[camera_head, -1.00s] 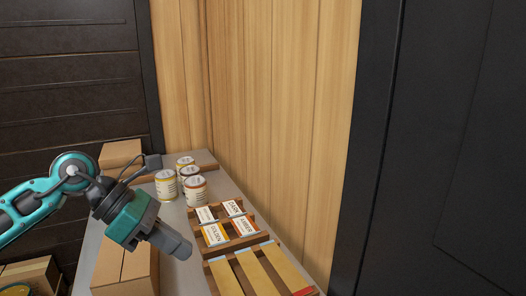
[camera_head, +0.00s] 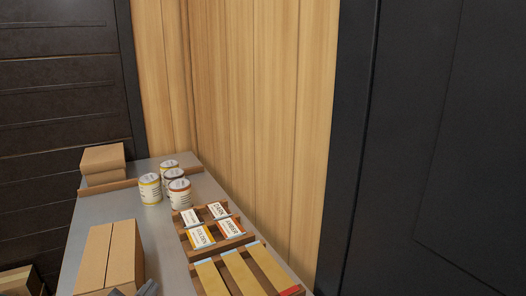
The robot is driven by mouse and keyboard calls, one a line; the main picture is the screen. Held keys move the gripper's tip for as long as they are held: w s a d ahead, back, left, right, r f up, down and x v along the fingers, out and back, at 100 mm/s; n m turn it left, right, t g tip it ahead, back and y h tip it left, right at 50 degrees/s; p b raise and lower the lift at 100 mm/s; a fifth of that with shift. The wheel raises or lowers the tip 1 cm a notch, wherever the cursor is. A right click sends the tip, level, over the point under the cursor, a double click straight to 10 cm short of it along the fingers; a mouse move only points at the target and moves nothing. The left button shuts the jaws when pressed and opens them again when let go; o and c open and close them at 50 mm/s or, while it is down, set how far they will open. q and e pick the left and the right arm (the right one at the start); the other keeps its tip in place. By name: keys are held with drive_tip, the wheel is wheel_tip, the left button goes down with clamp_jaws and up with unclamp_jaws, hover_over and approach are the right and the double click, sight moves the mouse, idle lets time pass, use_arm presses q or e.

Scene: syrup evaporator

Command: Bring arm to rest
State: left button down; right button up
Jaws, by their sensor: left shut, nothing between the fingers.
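My left gripper (camera_head: 147,289) shows only as a small dark tip at the bottom edge, in front of the long cardboard box. It is shut and holds nothing. The rest of my left arm is out of the picture. My right gripper is not in view.
A grey table (camera_head: 165,245) bears a long cardboard box (camera_head: 110,255), stacked small boxes (camera_head: 103,160) and several cans (camera_head: 179,195). A wooden rack (camera_head: 232,240) holds label cards, with yellow strips (camera_head: 240,272) nearer. A wood-panelled wall (camera_head: 260,110) borders the table.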

use_arm(q)
drive_tip(key=s+f+n+g, duration=0.3)
drive_tip(key=s+f+g, duration=0.35)
drive_tip(key=s, duration=0.35)
drive_tip(key=s+f+n+g, duration=0.3)
drive_tip(key=s+f+g, duration=0.2)
drive_tip(key=s+f, duration=0.4)
drive_tip(key=w+d+f+t+h, duration=0.2)
drive_tip(key=w+f+t, duration=0.4)
drive_tip(key=f+t, duration=0.1)
drive_tip(key=shift+w+d+f+m, duration=0.15)
drive_tip(key=shift+w+d+m, duration=0.05)
drive_tip(key=shift+d+m, duration=0.1)
